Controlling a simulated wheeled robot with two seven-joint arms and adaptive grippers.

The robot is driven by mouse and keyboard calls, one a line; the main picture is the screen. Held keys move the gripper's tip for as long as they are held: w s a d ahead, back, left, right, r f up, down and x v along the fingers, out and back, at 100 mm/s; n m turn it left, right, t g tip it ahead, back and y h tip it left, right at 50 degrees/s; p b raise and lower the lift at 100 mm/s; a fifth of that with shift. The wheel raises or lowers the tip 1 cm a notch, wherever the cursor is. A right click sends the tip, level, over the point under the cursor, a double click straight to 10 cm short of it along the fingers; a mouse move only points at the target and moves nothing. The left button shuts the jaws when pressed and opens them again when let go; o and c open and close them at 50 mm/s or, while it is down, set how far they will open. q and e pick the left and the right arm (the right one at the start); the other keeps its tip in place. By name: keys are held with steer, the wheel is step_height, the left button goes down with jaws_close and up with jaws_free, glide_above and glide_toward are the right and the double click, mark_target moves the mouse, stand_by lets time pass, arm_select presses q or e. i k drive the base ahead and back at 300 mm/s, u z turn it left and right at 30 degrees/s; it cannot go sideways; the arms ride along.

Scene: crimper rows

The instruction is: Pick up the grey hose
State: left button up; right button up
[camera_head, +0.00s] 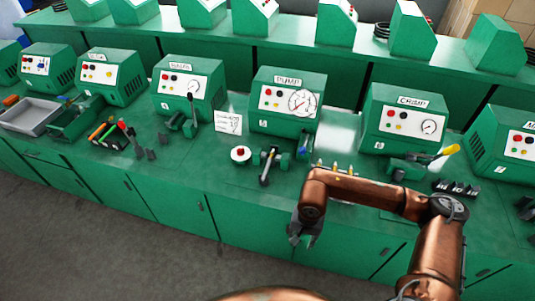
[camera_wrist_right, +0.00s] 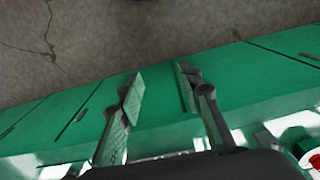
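I cannot make out a grey hose for certain in either view. My right gripper (camera_head: 303,240) hangs in front of the green bench's cabinet doors, below the worktop edge. In the right wrist view its two fingers (camera_wrist_right: 160,90) stand apart with nothing between them, so it is open and empty. A small pale-and-dark rod-like piece (camera_head: 266,168) lies on the worktop in front of the PUMP machine (camera_head: 288,100); I cannot tell what it is. My left gripper is not in view.
The green worktop (camera_head: 225,175) carries a row of green machines, including the CRIMP machine (camera_head: 405,118). A red button on a white base (camera_head: 240,154), a grey tray (camera_head: 32,116) and a black holder (camera_head: 457,187) stand on it. Black coils (camera_head: 381,30) lie on the back bench. The floor (camera_head: 100,245) is clear.

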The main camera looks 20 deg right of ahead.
mark_target(272, 153)
steer(key=u, duration=0.05)
steer(key=i, duration=1.4)
